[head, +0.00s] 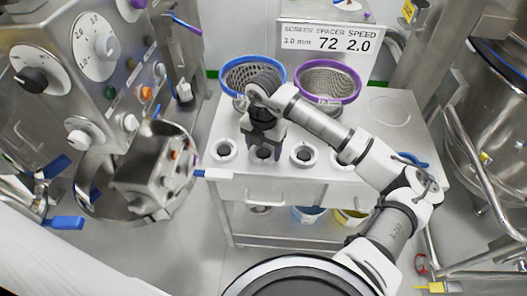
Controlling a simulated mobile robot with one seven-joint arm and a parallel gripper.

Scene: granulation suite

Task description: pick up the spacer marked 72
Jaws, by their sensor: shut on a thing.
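A row of ring-shaped spacers sits along the front of the steel bench top (390,130). One spacer (223,150) is at the left end, another (304,154) is right of my gripper, and one farther right is partly covered by my arm. My gripper (264,152) points down over the row between the left two visible rings. It is shut on a spacer, which is mostly hidden by the fingers. I cannot read any number on the spacers, nor tell whether the held one touches the bench.
A sign (327,40) behind the bench reads screen 3.0 mm, spacer 72, speed 2.0. A blue-rimmed screen basket (231,84) and a purple-rimmed one (347,97) stand behind the row. A machine with knobs (97,47) is at left, a steel vessel (495,110) at right.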

